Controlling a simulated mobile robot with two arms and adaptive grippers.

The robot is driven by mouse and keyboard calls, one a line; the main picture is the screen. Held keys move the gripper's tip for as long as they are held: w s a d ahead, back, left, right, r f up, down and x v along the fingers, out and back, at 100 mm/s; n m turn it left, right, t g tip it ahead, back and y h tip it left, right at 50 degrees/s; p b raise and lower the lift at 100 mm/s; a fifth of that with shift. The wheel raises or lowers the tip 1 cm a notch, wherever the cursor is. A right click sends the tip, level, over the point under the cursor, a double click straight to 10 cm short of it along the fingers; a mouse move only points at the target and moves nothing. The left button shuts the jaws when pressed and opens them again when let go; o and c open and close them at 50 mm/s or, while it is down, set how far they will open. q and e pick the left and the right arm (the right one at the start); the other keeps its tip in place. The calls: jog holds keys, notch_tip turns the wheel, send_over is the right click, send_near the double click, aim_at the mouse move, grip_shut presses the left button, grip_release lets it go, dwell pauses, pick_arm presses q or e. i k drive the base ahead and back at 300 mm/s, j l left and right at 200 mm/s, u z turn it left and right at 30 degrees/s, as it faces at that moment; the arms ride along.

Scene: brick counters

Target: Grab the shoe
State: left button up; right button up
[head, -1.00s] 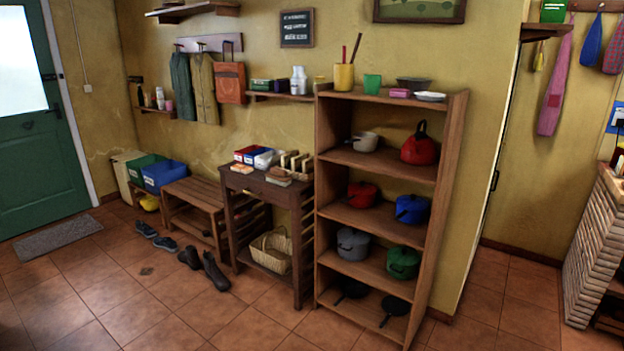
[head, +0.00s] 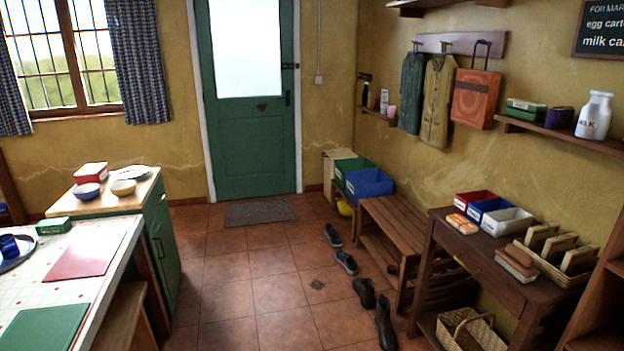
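Two pairs of footwear lie on the tiled floor in front of the wooden bench. A blue-grey shoe (head: 333,235) lies farther off, and a second similar shoe (head: 347,262) lies just nearer. Closer to me are a dark boot (head: 364,293) and a taller dark boot (head: 385,323), beside the bench's near end. Neither of my grippers shows in the head view, so I cannot see what they hold.
The slatted bench (head: 392,224) and dark side table (head: 470,249) line the right wall. A white-topped table (head: 108,269) and green cabinet (head: 161,235) stand left. The tiled floor (head: 255,290) between is clear up to the doormat (head: 260,212) and green door (head: 250,140).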

aim_at(346, 259)
jog(key=i+j+u, duration=0.1)
jog(key=i+u, duration=0.25)
jog(key=i, duration=1.4)
